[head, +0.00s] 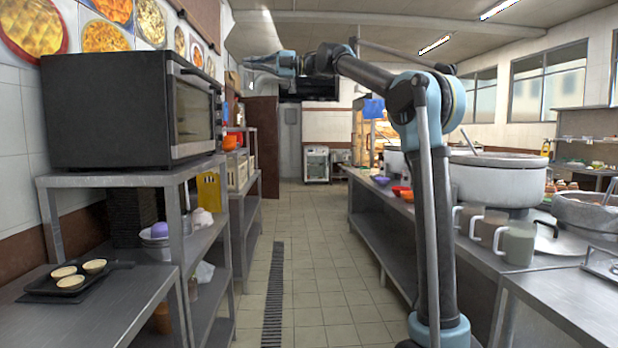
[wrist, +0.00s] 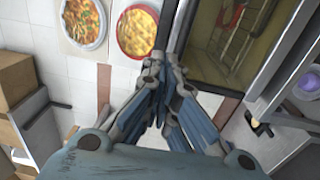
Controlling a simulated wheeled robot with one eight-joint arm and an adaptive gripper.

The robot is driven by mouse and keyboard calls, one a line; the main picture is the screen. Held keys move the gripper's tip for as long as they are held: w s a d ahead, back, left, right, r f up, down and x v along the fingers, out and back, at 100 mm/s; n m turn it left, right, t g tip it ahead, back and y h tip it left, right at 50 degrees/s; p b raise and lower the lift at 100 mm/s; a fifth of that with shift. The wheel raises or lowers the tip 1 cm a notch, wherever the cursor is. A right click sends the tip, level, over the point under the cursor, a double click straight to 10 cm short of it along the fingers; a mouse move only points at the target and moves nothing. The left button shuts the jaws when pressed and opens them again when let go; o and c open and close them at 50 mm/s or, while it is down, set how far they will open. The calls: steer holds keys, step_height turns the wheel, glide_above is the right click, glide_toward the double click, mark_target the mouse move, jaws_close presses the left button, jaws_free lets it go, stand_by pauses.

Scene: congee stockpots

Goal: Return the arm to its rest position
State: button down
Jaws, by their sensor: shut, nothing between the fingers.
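My arm rises on the right of the aisle in the head view, bends at a high elbow and reaches left. My gripper (head: 250,63) is at its end, in mid-air beside the upper right of the black oven (head: 110,105). In the wrist view my gripper (wrist: 166,62) shows with its blue-and-grey fingers closed together, with nothing between them. The glass door of the oven (wrist: 222,42) appears just beyond and to the right of the fingertips there. I cannot tell the exact gap to the oven.
A steel shelf (head: 205,168) carries the oven on the left. A large pot (head: 490,183) and several mugs (head: 487,228) stand on the right counter. The tiled aisle (head: 318,250) is clear.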

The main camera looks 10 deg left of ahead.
steer(key=w+d+f+m+t+h, duration=0.1)
steer(key=w+d+m+t, duration=0.4)
steer(key=d+m+t, duration=0.25)
steer(key=w+d+f+m+t+h, duration=0.1)
steer(key=w+d+m+t+h, duration=0.1)
steer(key=w+d+m+t, duration=0.6)
steer(key=s+d+f+m+t+h, duration=0.25)
steer(key=d+f+m+h, duration=0.4)
steer(key=d+f, duration=0.45)
steer(key=s+d+f+m+t+h, duration=0.25)
steer(key=d+f+m+h, duration=0.55)
steer(key=d, duration=0.6)
steer(key=s+d+f+m+g+h, duration=0.1)
steer(key=s+d+f+g, duration=0.15)
steer(key=s+f, duration=0.4)
steer(key=s+d+f+m+g+h, duration=0.15)
steer(key=s+d+f, duration=0.25)
steer(key=f, duration=0.6)
steer(key=s+d+f+m+g, duration=0.25)
steer(key=s+d+f, duration=0.2)
steer(key=f, duration=0.45)
steer(key=s+a+f+m+g+y, duration=0.1)
steer(key=s+f+g, duration=0.7)
steer(key=s+f, duration=1.7)
steer(key=shift+s+a+f+m+g+y, duration=0.3)
steer(key=shift+s+a+m+y, duration=0.25)
steer(key=shift+m, duration=0.35)
